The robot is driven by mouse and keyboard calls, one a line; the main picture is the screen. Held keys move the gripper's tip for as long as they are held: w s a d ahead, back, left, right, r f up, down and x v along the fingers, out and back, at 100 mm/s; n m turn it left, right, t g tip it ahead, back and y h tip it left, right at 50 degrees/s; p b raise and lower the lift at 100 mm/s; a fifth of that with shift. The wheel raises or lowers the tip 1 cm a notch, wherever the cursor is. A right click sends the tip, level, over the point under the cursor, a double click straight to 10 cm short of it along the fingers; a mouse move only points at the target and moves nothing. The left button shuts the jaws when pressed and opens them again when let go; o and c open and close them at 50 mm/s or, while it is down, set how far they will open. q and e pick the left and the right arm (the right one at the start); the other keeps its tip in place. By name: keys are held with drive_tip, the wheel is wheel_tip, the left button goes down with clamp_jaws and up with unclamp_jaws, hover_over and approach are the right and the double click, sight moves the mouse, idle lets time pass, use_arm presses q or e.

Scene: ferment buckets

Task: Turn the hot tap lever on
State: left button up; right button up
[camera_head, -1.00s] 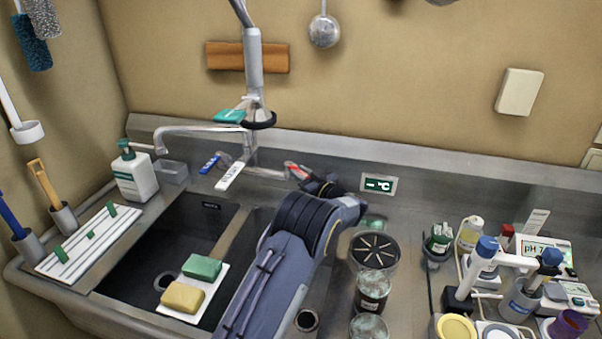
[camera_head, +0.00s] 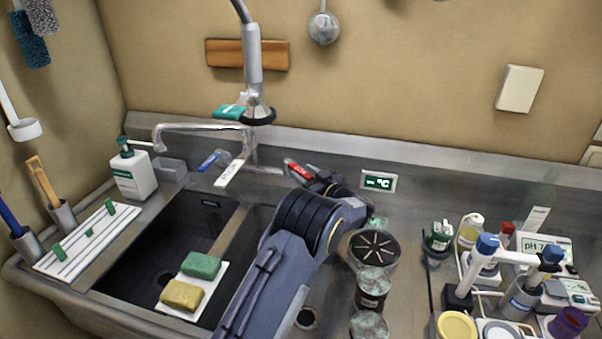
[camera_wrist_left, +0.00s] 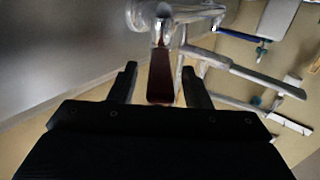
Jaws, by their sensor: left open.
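The hot tap lever (camera_head: 298,171) is red and sits at the right side of the tap (camera_head: 205,130) on the back wall of the sink. In the left wrist view the dark red lever (camera_wrist_left: 160,76) lies between my two fingers, with visible gaps on both sides. My left gripper (camera_head: 314,179) is open at the lever, its arm reaching in over the right part of the sink. It also shows in the left wrist view (camera_wrist_left: 158,88). A blue lever (camera_head: 209,161) is on the tap's left side. My right gripper is not in view.
The sink basin (camera_head: 150,245) holds a green and a yellow sponge (camera_head: 182,295). A sprayer (camera_head: 254,80) hangs above the tap. Glass jars (camera_head: 372,288) stand close right of my arm. A small temperature display (camera_head: 378,181) is on the back wall.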

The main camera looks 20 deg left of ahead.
use_arm(q)
drive_tip(key=b+v, duration=0.1)
drive_tip(key=v, duration=0.4)
drive_tip(key=shift+s+d, duration=0.15)
drive_tip(key=shift+d, duration=0.1)
